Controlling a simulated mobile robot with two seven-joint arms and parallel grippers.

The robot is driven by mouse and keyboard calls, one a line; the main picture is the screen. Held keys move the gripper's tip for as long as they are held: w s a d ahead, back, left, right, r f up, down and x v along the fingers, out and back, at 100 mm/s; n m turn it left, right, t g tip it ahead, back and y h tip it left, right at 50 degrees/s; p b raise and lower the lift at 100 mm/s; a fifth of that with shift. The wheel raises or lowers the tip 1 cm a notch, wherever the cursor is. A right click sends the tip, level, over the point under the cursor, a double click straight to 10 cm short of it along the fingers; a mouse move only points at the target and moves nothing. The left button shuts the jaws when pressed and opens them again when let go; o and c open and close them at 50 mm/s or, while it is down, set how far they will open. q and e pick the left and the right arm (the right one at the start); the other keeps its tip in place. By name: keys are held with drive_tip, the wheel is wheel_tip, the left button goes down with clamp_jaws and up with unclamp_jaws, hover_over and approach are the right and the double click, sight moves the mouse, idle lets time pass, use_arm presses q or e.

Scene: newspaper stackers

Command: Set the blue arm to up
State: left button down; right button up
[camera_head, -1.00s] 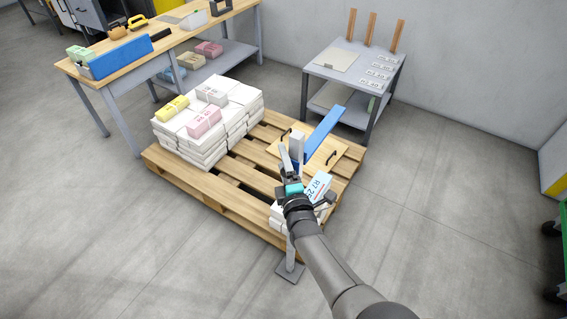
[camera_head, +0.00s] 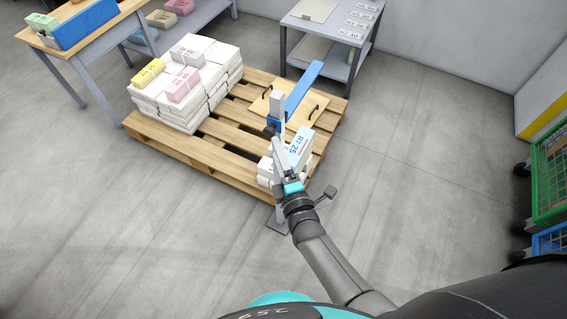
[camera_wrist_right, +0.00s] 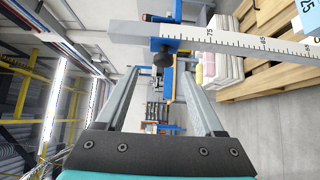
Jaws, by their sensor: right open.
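The blue arm (camera_head: 303,90) is a long flat bar on an upright post (camera_head: 278,104) at the pallet's right side. It reaches level toward the back right, over a wooden board. A black knob (camera_head: 269,131) sits at its collar. In the wrist view the post is a scale-marked bar (camera_wrist_right: 235,42), with the blue collar (camera_wrist_right: 164,45) and knob (camera_wrist_right: 160,59) on it. My right gripper (camera_head: 281,146) is open and empty, just below the collar in the head view. In the wrist view the knob lies between the fingertips (camera_wrist_right: 163,72); contact cannot be told. My left gripper is out of view.
The wooden pallet (camera_head: 190,152) also bears stacked paper (camera_head: 200,57). A handled board (camera_head: 262,106) lies under the blue arm. Floor at right is clear up to the green crate (camera_head: 550,170).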

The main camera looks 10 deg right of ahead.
drive_tip(key=shift+s+d, duration=0.2)
drive_tip(key=shift+s, duration=0.85)
drive_tip(key=shift+s+d, duration=0.15)
drive_tip(key=shift+s, duration=0.85)
drive_tip(key=s+d+f+m+g, duration=0.2)
drive_tip(key=s+f+m+g, duration=0.2)
drive_tip(key=s+f, duration=0.45)
drive_tip(key=s+d+f+m+g, duration=0.2)
drive_tip(key=s+f+m+g, duration=0.25)
drive_tip(key=f, duration=0.75)
drive_tip(key=s+d+f+m+g+h, duration=0.1)
drive_tip(key=s+d+f+m+g, duration=0.1)
drive_tip(key=s, duration=0.5)
drive_tip(key=s+d+f+m+g+h, duration=0.1)
drive_tip(key=s+d+f+m+g, duration=0.2)
drive_tip(key=s, duration=0.5)
drive_tip(key=s+d+f+m+g+b, duration=0.1)
drive_tip(key=s+d+f+m+g, duration=0.2)
drive_tip(key=s, duration=0.5)
wheel_tip(320, 180, down, 3)
drive_tip(key=shift+d+r+m+h, duration=0.15)
drive_tip(key=shift+d+m+h, duration=0.1)
drive_tip(key=shift+m+h, duration=0.2)
drive_tip(key=shift+w, duration=0.1)
